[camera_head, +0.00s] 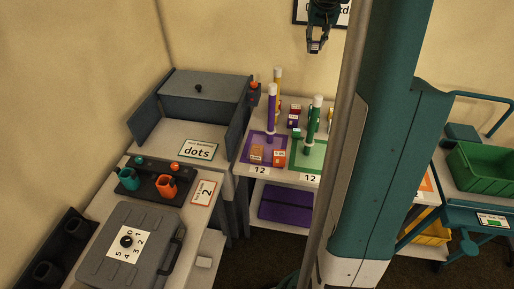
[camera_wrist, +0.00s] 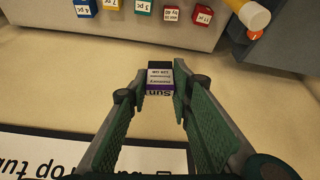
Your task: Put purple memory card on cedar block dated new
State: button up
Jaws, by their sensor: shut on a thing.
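My gripper (camera_head: 315,46) is raised high near the back wall in the head view. In the wrist view my gripper (camera_wrist: 160,90) is shut on a small dark card with a purple band and a white label (camera_wrist: 159,77); the label reads upside down, with "memory" partly legible. My gripper is well above this table, apart from the block.
An orange-red block (camera_head: 279,158) is beside the brown one. Several labelled cubes, including a blue one (camera_wrist: 85,8), line an edge in the wrist view. My column hides the table's right part.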

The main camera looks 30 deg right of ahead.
jog(key=s+a+f+n+y+p, duration=0.15)
jog(key=s+a, duration=0.25)
jog(key=a, duration=0.8)
jog(key=s+a+n+t+p, duration=0.1)
jog(key=s+a+n, duration=0.2)
jog(key=a, duration=1)
jog(key=s+a+n+y+p, duration=0.1)
jog(key=s+a+n+p, duration=0.2)
jog(key=a, duration=0.9)
notch_tip(320, 180, down, 18)
jog(key=b, duration=0.1)
jog(key=shift+s, duration=0.45)
jog(key=shift+d, duration=0.1)
jog(key=shift+f, duration=0.15)
jog(key=b, duration=0.1)
send_near(255, 146)
jog(key=shift+w, duration=1)
jog(key=shift+f, duration=2.1)
